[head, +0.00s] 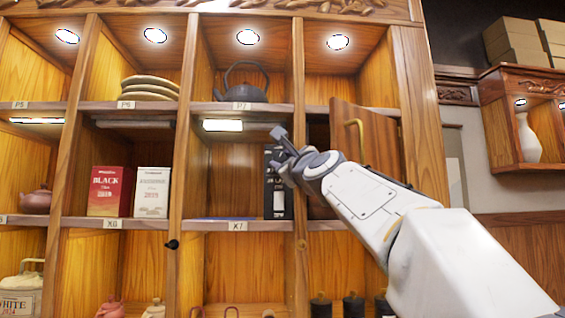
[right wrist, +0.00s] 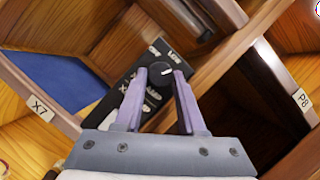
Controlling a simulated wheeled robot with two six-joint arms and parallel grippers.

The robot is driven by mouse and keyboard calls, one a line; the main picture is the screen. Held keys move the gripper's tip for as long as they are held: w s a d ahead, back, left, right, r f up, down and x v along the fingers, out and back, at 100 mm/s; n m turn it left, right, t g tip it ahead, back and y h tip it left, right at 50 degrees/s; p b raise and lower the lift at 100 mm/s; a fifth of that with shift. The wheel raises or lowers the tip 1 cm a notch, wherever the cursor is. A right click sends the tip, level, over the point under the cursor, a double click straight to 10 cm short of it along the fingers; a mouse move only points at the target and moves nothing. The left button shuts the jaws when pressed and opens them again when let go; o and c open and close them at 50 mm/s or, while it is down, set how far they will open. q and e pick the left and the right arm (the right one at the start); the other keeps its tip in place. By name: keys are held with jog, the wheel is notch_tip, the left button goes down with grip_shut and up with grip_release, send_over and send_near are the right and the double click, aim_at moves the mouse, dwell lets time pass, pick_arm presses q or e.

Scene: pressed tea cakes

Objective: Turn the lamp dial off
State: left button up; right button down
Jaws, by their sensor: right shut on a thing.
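The lamp dial (right wrist: 160,73) is a round black knob with a light pointer mark, on a black panel with white lettering in the right wrist view. One label reads LOW; the others are too blurred to read. My right gripper (right wrist: 159,82) has one finger on each side of the knob and is shut on it. In the head view the right gripper (head: 277,146) is at the upper part of the dark panel (head: 270,190), hiding the dial. A lit strip lamp (head: 222,125) is under the shelf above X7. My left gripper is not in view.
A dark teapot (head: 246,85) stands on the shelf above. A red tea box (head: 108,191) and a white box (head: 152,191) stand in the compartment to the left. An open wooden door (head: 366,135) with a brass handle is behind my right arm.

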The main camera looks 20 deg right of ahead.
jog(key=n, duration=0.1)
jog(key=n+y, duration=0.1)
jog(key=n, duration=0.1)
jog(key=n+g+p, duration=0.1)
jog(key=shift+d+r+n, duration=0.2)
jog(key=shift+r+n, duration=0.1)
jog(key=shift+r, duration=0.05)
jog(key=n+p, duration=0.1)
jog(key=n, duration=0.1)
jog(key=n+g+y+p, duration=0.1)
jog(key=n, duration=0.1)
jog(key=shift+r+g, duration=0.2)
jog(key=shift+g, duration=0.1)
jog(key=n+p, duration=0.1)
jog(key=n+g+p, duration=0.1)
jog(key=n+p, duration=0.3)
jog(key=shift+r+g, duration=0.3)
jog(key=shift+g, duration=0.1)
jog(key=n+g+p, duration=0.1)
jog(key=n+p, duration=0.1)
jog(key=shift+a+n, duration=0.1)
jog(key=shift+n, duration=0.2)
jog(key=shift+n+h+p, duration=0.3)
jog(key=shift+h+p, duration=0.1)
jog(key=shift+p, duration=0.1)
jog(key=shift+f+g, duration=0.15)
jog(key=shift+g, duration=0.15)
jog(key=c, duration=0.5)
grip_release()
